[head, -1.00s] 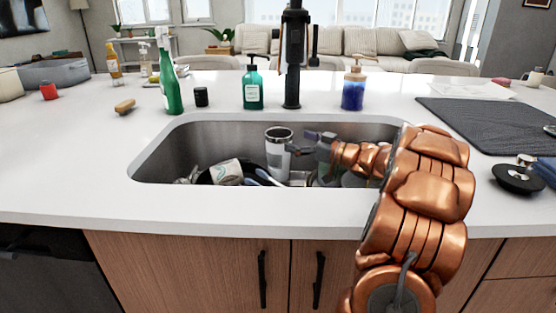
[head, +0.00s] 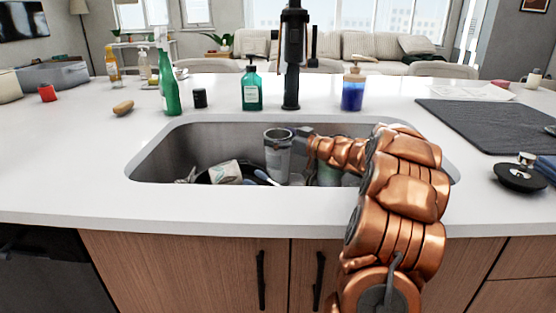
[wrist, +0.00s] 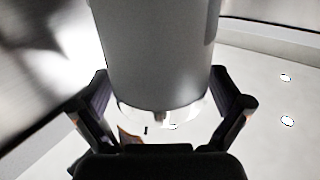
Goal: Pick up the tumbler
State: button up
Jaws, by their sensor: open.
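The tumbler (head: 278,158), a tall pale cylinder with a metal rim, stands roughly upright in the sink, among the dishes. In the wrist view the tumbler (wrist: 160,50) fills the upper middle. My gripper (wrist: 163,100) has one finger on each side of it and is open. Whether either finger touches the tumbler I cannot tell. In the head view my gripper (head: 302,139) is at the tumbler's right side near its upper part, and its fingers are partly hidden. The tumbler's lower end is hidden behind the front sink edge and dishes.
The sink (head: 190,142) also holds a patterned cup (head: 225,172), a blue-handled utensil (head: 264,177) and other items partly hidden by my arm. The black faucet (head: 291,60) rises behind it. A green soap bottle (head: 252,90) and a blue one (head: 353,90) stand on the back counter.

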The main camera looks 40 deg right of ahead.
jog(key=shift+c, duration=0.4)
jog(key=c, duration=1.5)
jog(key=shift+r, duration=0.15)
